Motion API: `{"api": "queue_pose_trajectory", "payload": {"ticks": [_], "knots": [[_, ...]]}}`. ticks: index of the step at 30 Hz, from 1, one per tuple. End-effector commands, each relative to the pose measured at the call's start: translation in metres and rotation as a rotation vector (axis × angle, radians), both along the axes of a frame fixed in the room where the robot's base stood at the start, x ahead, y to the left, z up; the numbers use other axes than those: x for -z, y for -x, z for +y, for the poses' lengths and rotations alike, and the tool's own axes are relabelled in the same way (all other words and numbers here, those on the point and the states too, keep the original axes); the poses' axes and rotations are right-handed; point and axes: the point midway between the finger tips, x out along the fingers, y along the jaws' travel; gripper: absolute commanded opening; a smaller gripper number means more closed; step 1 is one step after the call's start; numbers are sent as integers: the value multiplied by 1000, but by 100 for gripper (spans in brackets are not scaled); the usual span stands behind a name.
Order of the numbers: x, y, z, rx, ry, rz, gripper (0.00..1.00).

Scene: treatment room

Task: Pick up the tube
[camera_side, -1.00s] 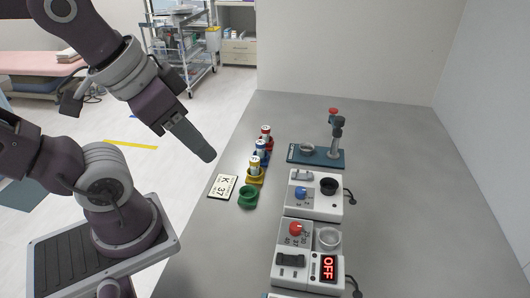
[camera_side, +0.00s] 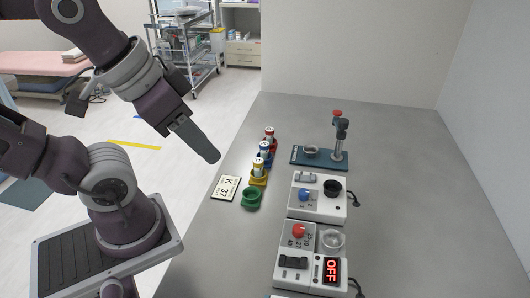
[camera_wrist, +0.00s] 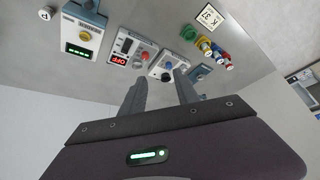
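Three capped tubes with pale labels stand upright in a row of coloured holders at the table's left side: one in the yellow holder (camera_side: 258,180), one in the blue holder (camera_side: 264,160), one in the red holder (camera_side: 269,145). The green holder (camera_side: 251,198) at the near end is empty. The row also shows in the wrist view, with the green holder (camera_wrist: 190,33) at one end. My gripper (camera_side: 214,157) hangs in the air left of the row in the side view. In the wrist view its two fingers (camera_wrist: 160,78) are apart with nothing between them.
A card reading K 37 (camera_side: 225,188) lies left of the green holder. To the right stand a device with a blue knob (camera_side: 318,207), a device with a red knob and OFF display (camera_side: 296,255), and a blue-based stand (camera_side: 322,164). The table's right side is clear.

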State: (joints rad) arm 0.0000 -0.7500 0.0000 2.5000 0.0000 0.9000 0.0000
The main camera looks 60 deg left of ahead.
Motion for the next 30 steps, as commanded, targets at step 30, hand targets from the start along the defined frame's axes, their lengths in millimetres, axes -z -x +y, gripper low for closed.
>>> {"api": "queue_pose_trajectory", "payload": {"ticks": [30], "knots": [[196,-266,185,-518,-90,-469,54]]}}
